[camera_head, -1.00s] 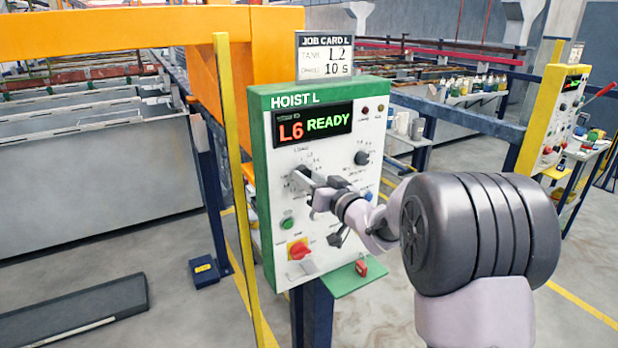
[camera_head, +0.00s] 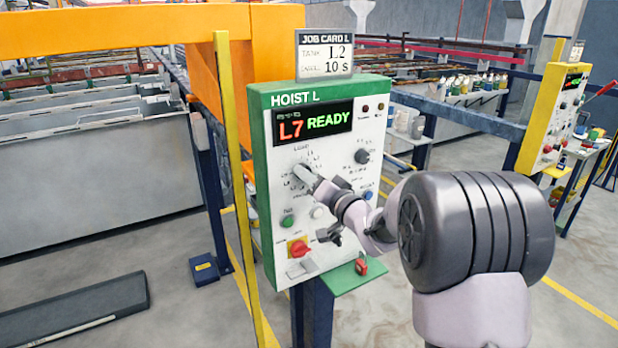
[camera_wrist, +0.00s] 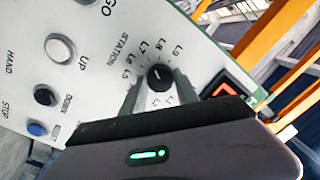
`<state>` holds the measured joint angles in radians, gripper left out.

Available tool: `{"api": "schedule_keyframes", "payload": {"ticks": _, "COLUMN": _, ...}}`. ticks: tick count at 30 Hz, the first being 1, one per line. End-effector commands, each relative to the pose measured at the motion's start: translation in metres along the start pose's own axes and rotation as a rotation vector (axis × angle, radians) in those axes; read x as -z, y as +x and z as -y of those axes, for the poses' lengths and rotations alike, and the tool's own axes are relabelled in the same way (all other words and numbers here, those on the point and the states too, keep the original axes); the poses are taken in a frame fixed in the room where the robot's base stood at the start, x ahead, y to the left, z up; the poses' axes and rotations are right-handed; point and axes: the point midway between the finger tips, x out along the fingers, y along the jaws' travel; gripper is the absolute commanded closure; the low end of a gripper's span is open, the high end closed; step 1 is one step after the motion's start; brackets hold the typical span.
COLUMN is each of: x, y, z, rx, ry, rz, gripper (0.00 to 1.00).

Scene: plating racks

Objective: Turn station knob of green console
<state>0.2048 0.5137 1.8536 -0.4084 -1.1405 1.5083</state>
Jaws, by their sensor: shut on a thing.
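The green-framed console (camera_head: 258,190) labelled HOIST L stands in the middle of the head view. Its display (camera_head: 312,123) reads "L7 READY". The station knob (camera_wrist: 159,77) is round and black, with a white pointer mark, ringed by L labels in the wrist view. My gripper (camera_head: 306,176) reaches in from the right. Its two fingers stand on either side of the knob and are shut on it; in the head view they largely hide it. The job card (camera_head: 325,54) above the console reads tank L2, 10 s.
A yellow post (camera_head: 236,190) stands close to the console's left. A yellow console (camera_head: 545,120) stands farther right.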

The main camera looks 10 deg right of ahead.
Motion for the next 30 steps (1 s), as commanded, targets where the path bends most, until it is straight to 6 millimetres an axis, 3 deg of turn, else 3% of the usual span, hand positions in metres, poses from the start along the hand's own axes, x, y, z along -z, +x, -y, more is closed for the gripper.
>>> {"api": "schedule_keyframes", "payload": {"ticks": 10, "x": 0.001, "y": 0.0, "z": 0.001, "rx": 0.002, "ry": -0.001, "rz": -0.002, "gripper": 1.0}}
{"api": "schedule_keyframes", "payload": {"ticks": 11, "x": 0.001, "y": 0.0, "z": 0.001, "rx": 0.002, "ry": -0.001, "rz": -0.002, "gripper": 0.58}}
{"api": "schedule_keyframes", "payload": {"ticks": 13, "x": 0.001, "y": 0.0, "z": 0.001, "rx": 0.002, "ry": -0.001, "rz": -0.002, "gripper": 0.44}}
{"api": "schedule_keyframes", "payload": {"ticks": 14, "x": 0.001, "y": 0.0, "z": 0.001, "rx": 0.002, "ry": -0.001, "rz": -0.002, "gripper": 0.42}}
{"api": "schedule_keyframes", "payload": {"ticks": 24, "x": 0.001, "y": -0.003, "z": 0.0, "rx": -0.001, "ry": 0.0, "rz": -0.001, "gripper": 0.42}}
{"api": "schedule_keyframes", "payload": {"ticks": 26, "x": 0.001, "y": -0.01, "z": 0.0, "rx": -0.002, "ry": 0.001, "rz": -0.001, "gripper": 0.42}}
{"api": "schedule_keyframes", "payload": {"ticks": 30, "x": 0.003, "y": -0.046, "z": 0.0, "rx": -0.004, "ry": 0.001, "rz": -0.003, "gripper": 0.42}}
